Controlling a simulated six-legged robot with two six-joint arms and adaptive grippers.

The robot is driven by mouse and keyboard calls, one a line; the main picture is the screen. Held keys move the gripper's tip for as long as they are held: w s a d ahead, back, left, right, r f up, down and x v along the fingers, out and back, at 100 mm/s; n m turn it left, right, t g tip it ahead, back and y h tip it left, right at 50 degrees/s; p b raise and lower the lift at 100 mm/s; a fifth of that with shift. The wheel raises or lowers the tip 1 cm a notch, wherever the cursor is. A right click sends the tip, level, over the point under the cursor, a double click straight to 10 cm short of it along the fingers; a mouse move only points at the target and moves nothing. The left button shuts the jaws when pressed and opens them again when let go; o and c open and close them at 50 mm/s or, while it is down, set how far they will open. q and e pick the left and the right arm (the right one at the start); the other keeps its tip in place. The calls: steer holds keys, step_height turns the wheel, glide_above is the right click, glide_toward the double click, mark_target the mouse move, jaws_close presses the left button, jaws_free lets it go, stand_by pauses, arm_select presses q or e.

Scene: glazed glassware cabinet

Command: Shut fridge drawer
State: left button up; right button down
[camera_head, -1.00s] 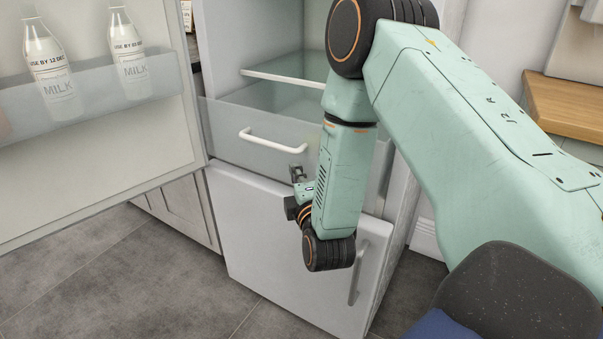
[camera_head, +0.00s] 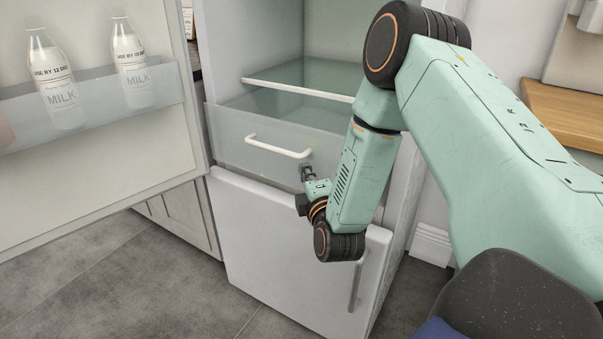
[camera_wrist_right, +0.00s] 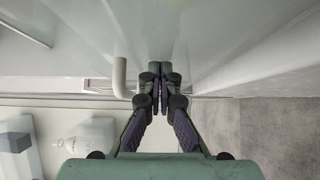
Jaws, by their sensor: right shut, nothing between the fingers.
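The fridge drawer (camera_head: 232,148) has a translucent grey front with a white bar handle (camera_head: 278,147). It sits above the white lower door, and some of its inside shows behind the front's top edge. How far it stands out is hard to tell. My right gripper (camera_head: 307,171) is shut and empty, at the drawer front just below the handle's right end. In the right wrist view my right gripper (camera_wrist_right: 160,75) points at the drawer front, with the handle (camera_wrist_right: 120,77) left of its fingertips. I cannot tell whether they touch. My arm hides the drawer's right end. My left gripper is not in view.
The open fridge door (camera_head: 110,180) stands at the left, with two milk bottles (camera_head: 52,80) in its shelf. A glass shelf (camera_head: 305,78) is above the drawer. The closed-looking lower door (camera_head: 275,240) is below. Grey floor (camera_head: 130,275) is clear in front.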

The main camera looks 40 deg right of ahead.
steer(key=w+d+p, duration=0.1)
steer(key=d, duration=0.1)
steer(key=d+p, duration=0.1)
steer(key=d, duration=0.1)
steer(key=w+d+p, duration=0.1)
steer(key=d+p, duration=0.1)
steer(key=d, duration=0.1)
steer(key=shift+w+r, duration=0.25)
steer(key=shift+w, duration=0.1)
steer(key=w+d, duration=0.1)
steer(key=d, duration=0.1)
steer(key=w+d, duration=0.1)
steer(key=d, duration=0.1)
steer(key=w+d+p, duration=0.1)
steer(key=d, duration=0.2)
steer(key=shift+f, duration=0.2)
steer(key=shift+w+d, duration=0.3)
steer(key=shift+d, duration=0.45)
steer(key=shift+r, duration=0.15)
